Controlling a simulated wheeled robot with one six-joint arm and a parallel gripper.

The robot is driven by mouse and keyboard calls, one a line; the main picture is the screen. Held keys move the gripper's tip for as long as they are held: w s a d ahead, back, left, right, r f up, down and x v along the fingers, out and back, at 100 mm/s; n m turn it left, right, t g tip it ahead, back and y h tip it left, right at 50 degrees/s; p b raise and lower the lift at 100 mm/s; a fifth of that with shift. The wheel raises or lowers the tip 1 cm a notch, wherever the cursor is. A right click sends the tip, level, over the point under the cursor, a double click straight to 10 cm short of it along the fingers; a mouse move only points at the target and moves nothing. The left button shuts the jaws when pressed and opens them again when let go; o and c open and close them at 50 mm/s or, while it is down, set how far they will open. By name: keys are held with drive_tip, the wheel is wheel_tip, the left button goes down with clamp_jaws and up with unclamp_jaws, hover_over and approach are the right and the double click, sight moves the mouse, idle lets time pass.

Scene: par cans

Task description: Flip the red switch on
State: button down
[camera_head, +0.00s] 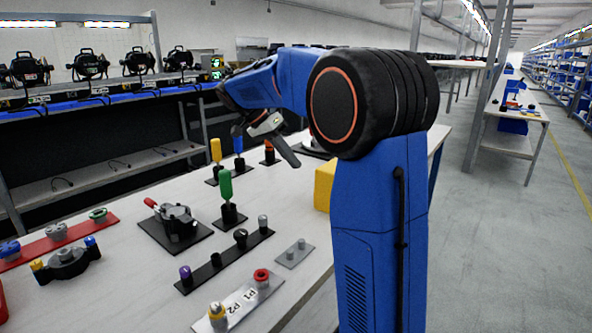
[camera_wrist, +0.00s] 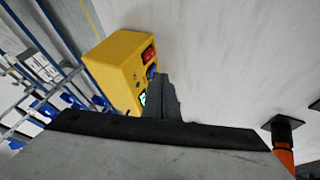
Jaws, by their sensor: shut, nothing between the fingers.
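A yellow box (camera_head: 324,187) stands on the table, partly hidden behind my arm in the head view. In the wrist view the yellow box (camera_wrist: 118,62) shows a face with a red switch (camera_wrist: 149,54), a blue knob-like part (camera_wrist: 151,72) below it and a small green-lit part (camera_wrist: 143,98). I cannot tell the switch's position. My gripper (camera_head: 294,162) is shut and empty, pointing down above the table behind the box. In the wrist view its dark fingers (camera_wrist: 159,82) appear beside the box's face, just below the switch; I cannot tell whether they touch it.
An orange-handled part (camera_wrist: 284,146) on a black base stands at the lower right of the wrist view. Green (camera_head: 226,186) and yellow (camera_head: 216,150) handles stand upright on the table. A clamp-like device (camera_head: 174,222) and a row of pegs (camera_head: 215,260) are nearer.

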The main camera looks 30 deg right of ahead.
drive_tip(key=a+r, duration=0.3)
drive_tip(key=r, duration=0.2)
drive_tip(key=shift+w+r, duration=0.3)
drive_tip(key=shift+w, duration=0.1)
